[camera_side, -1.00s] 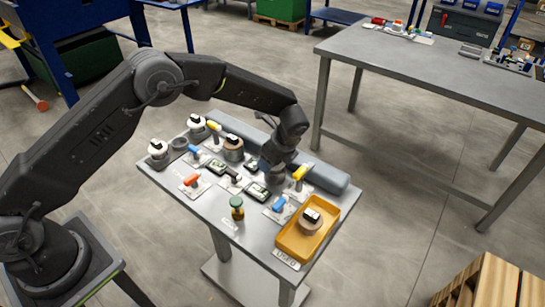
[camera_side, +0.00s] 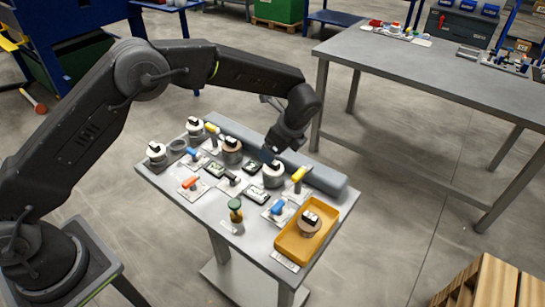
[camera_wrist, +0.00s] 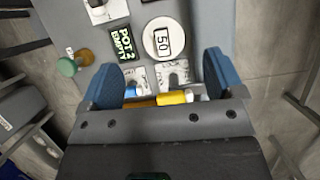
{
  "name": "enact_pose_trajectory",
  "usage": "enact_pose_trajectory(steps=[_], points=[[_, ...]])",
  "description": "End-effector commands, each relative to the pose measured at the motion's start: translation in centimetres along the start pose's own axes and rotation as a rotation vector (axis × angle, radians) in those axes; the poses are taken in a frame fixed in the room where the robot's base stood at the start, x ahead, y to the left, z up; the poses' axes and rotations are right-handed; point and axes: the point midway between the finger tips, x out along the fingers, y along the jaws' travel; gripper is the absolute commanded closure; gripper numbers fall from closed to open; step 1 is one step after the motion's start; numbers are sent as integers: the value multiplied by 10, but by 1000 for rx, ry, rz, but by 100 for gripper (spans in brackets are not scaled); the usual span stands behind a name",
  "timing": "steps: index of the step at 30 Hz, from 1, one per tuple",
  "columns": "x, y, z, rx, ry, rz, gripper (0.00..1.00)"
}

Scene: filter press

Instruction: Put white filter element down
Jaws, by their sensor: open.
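The white filter element (camera_side: 273,178) stands upright on the small grey table, right of the middle, with a label on top. In the wrist view the white filter element (camera_wrist: 153,50) shows a round white top and a label reading "50". My gripper (camera_side: 268,156) is above it and apart from it in the side view. In the wrist view my gripper (camera_wrist: 163,80) has its two blue fingers spread wide with nothing between them; the element lies beyond the fingertips. A display sign (camera_wrist: 122,43) beside the element reads "POT 2 EMPTY".
Yellow-handled (camera_side: 299,175) and blue-handled (camera_side: 278,207) valves stand close by. Other elements (camera_side: 231,152) stand at the left. A grey cylinder (camera_side: 310,172) runs along the back.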

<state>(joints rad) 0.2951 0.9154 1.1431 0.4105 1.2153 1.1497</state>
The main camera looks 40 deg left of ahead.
Motion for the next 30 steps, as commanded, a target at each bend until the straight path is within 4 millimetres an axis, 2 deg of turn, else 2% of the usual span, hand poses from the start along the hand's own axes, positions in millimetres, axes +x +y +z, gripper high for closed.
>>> enact_pose_trajectory(steps=[3,7,12,17,20,23,26,30], points=[[-25,-1,0,0,1,-4,13],[-42,-1,0,1,0,-2,13],[-53,0,0,0,0,-1,13],[-54,0,1,-1,0,-1,13],[-61,3,7,-30,10,-7,13],[-81,12,25,-114,41,-24,13],[-109,31,52,-253,92,-47,13],[-144,71,89,-483,177,-73,13]])
